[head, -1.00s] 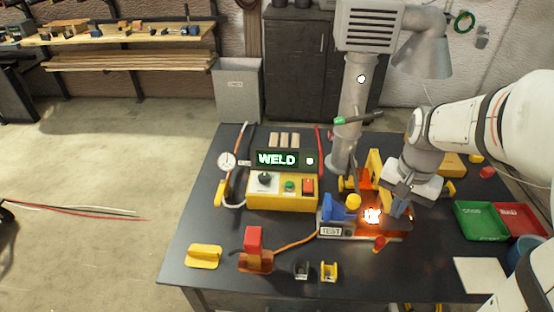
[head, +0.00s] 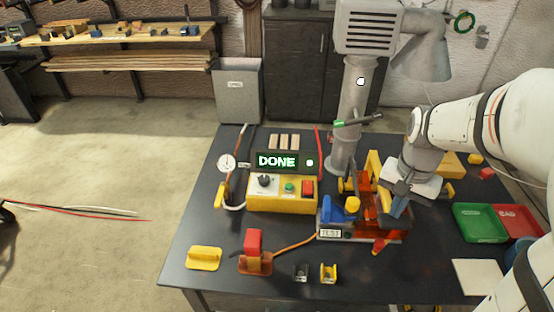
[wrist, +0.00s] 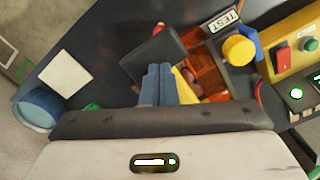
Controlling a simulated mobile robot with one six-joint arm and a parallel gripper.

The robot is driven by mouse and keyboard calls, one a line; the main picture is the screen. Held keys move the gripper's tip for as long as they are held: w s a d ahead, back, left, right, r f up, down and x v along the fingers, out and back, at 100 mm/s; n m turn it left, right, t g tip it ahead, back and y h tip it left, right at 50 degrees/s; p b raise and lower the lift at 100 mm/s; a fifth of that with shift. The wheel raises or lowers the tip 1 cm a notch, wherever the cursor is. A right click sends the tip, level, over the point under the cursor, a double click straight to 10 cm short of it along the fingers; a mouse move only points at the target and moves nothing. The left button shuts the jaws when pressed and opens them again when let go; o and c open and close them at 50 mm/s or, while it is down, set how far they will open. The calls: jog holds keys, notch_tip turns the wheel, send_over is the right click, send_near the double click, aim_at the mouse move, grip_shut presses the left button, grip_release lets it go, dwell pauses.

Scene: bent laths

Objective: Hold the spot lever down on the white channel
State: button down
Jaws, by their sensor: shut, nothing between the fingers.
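My gripper (head: 400,207) is shut and empty, its blue-grey fingers pointing down at the right end of the welding fixture (head: 362,232) marked TEST. In the wrist view the fingertips (wrist: 159,70) overlap a dark flat plate (wrist: 148,55), with a yellow bar (wrist: 186,88) beside them. I cannot tell for sure which of these is the spot lever, or whether the fingers touch it. An orange see-through screen (head: 372,212) covers the middle of the fixture. It also shows in the wrist view (wrist: 205,70). I cannot make out the white channel.
The yellow control box (head: 283,203) has a display (head: 277,161) reading DONE and a lit green lamp. A grey extraction pipe (head: 345,120) rises behind the fixture. Green (head: 479,222) and red (head: 521,221) trays lie at the right.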

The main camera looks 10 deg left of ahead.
notch_tip(320, 180, up, 10)
jog(key=w+p, duration=0.2)
jog(key=p, duration=0.5)
jog(key=shift+w+a, duration=0.15)
jog(key=shift+w, duration=0.2)
jog(key=s+r+n+t+b, duration=0.1)
jog(key=s+n+t+b, duration=0.1)
jog(key=s, duration=1.2)
jog(key=n+t, duration=0.1)
jog(key=n, duration=0.1)
jog(key=shift+s+a+n+t, duration=0.3)
jog(key=shift+s+a, duration=0.05)
jog(key=shift+s, duration=0.05)
